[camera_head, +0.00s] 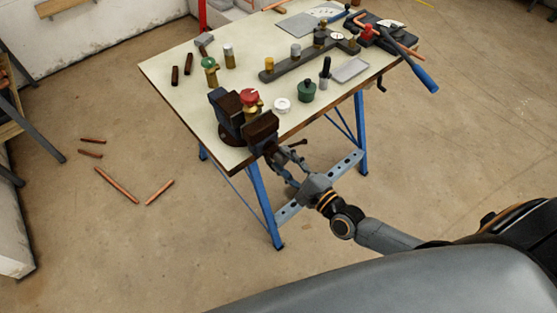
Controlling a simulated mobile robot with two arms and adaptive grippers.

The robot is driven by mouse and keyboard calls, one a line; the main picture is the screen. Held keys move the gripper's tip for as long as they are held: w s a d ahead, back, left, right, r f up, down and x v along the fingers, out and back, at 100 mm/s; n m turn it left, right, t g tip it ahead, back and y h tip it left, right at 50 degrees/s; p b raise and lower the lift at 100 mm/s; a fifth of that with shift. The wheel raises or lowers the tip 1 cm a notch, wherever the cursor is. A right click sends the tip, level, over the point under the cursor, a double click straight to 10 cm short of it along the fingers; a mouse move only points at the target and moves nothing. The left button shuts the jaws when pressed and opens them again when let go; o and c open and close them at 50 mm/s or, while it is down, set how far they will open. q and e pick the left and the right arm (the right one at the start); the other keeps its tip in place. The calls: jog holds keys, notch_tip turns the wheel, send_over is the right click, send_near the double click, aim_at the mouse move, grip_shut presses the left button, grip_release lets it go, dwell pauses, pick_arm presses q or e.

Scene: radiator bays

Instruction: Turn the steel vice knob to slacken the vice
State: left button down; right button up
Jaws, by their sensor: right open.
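The dark vice (262,127) is at the front left corner of the bench. A brass valve with a red top (250,97) stands between its jaws. A short brownish bar end (298,142) shows beside the vice's front, near my fingers; I cannot tell whether it belongs to the vice knob. The steel knob itself is not clearly visible, as my gripper covers that side. My right gripper (285,158) is open just in front of the vice, its fingers reaching up towards it. I cannot tell whether they touch it. My left gripper is not in view.
The bench top (180,100) holds a green-capped valve (209,70), a white ring (283,105), a green pot (306,90) and a dark rail (290,68) with fittings. A blue-handled tool (420,76) overhangs the right edge. Copper pipes (116,186) lie on the floor, left.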

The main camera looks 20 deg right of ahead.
jog(key=m, duration=0.1)
jog(key=m+b, duration=0.1)
jog(key=m, duration=0.2)
jog(key=shift+f+b, duration=0.25)
jog(key=shift+b, duration=0.1)
jog(key=shift+r+m, duration=0.2)
jog(key=shift+m, duration=0.5)
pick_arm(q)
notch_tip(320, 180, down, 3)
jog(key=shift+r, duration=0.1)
pick_arm(e)
jog(key=shift+s, duration=0.15)
grip_shut()
jog(key=shift+r, duration=0.1)
